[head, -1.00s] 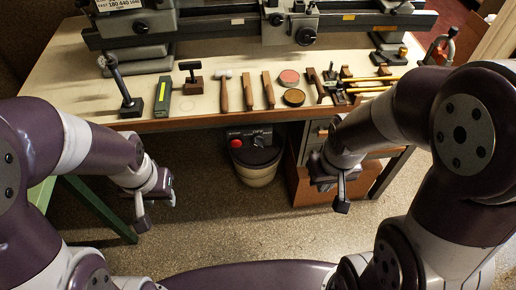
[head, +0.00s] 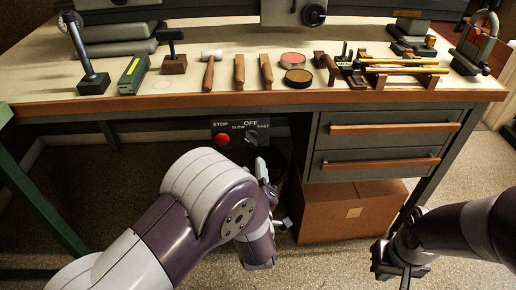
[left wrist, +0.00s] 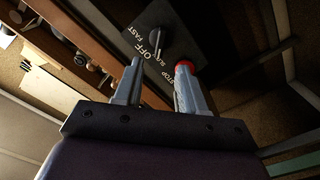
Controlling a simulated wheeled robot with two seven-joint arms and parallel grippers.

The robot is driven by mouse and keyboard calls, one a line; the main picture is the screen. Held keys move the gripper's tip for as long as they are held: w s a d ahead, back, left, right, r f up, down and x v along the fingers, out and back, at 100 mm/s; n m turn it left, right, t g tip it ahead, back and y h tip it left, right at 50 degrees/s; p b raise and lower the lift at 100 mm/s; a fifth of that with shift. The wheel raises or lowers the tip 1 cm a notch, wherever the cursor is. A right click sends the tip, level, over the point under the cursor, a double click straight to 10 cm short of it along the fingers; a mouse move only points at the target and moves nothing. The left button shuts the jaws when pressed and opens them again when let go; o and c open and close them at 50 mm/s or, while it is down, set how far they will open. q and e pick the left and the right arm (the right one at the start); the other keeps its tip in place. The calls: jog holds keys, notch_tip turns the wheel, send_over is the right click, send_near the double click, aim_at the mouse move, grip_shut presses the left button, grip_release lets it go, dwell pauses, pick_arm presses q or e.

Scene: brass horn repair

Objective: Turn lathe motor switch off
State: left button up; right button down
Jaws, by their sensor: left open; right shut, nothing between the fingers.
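The lathe switch panel (head: 240,130) hangs under the bench's front edge, marked STOP, SLOW, OFF and FAST. It carries a dark rotary knob (head: 252,138) and a red stop button (head: 223,139). I cannot tell which mark the knob points to. My left gripper (head: 265,180) is below the panel. In the left wrist view, the open fingers of my left gripper (left wrist: 160,66) point at the panel. The knob (left wrist: 161,38) lies beyond the fingertips, and the right finger overlaps the red button (left wrist: 185,65). Contact is not clear. My right gripper (head: 404,274) is shut and empty, low at the right.
The bench top (head: 190,91) holds a hammer (head: 209,70), several other hand tools and two round tins. Drawers (head: 385,145) stand right of the panel, above a brown box (head: 350,212). Green legs of another stand (head: 38,205) are at left. Floor between the arms is open.

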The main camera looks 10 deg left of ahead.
aim_at(251, 144)
pick_arm(q)
jog(key=b+x, duration=0.2)
jog(key=x, duration=0.7)
jog(key=shift+w+a+f, duration=0.1)
jog(key=shift+w+a, duration=0.05)
jog(key=shift+w, duration=0.25)
grip_shut()
